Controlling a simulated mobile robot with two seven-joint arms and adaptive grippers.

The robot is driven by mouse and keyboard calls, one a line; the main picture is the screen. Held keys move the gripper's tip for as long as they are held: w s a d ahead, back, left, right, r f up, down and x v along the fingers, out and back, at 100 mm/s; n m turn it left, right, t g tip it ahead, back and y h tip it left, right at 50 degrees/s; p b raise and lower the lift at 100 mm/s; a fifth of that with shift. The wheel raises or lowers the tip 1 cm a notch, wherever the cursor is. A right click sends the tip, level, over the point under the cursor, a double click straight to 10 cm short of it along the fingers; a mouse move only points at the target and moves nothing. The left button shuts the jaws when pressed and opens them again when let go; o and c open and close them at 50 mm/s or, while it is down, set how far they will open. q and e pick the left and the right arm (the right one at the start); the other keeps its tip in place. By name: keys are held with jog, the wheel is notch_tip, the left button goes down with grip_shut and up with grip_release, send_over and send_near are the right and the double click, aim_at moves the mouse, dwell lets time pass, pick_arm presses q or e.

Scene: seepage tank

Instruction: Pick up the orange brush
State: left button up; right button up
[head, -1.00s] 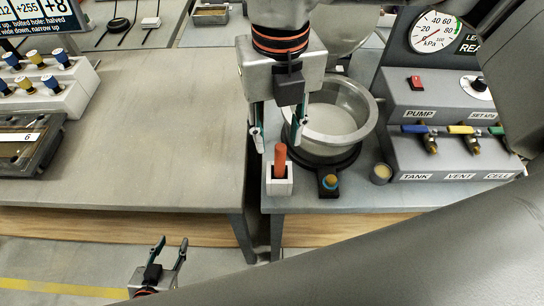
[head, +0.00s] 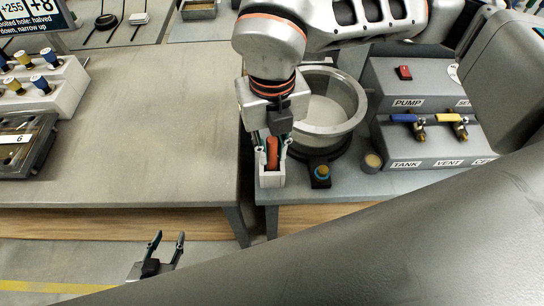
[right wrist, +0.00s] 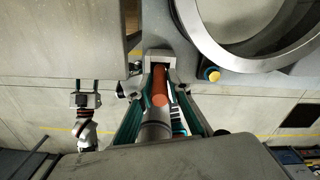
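The orange brush (head: 272,152) stands upright in a small white holder (head: 271,179) at the left front corner of the grey bench. In the right wrist view the brush (right wrist: 159,88) points up between my fingers, above the holder (right wrist: 159,57). My right gripper (head: 272,153) reaches down from above with one finger on each side of the brush. The fingers look apart, around the handle; contact is not clear. My left gripper (head: 167,242) is open and empty, low in front of the wooden-edged table.
A pump panel (head: 425,135) with valves is further right. The left tabletop (head: 150,110) is largely clear.

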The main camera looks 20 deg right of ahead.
grip_shut()
jog(key=shift+r, duration=0.1)
notch_tip(320, 180, up, 20)
jog(key=shift+b, duration=0.3)
dwell(0.8)
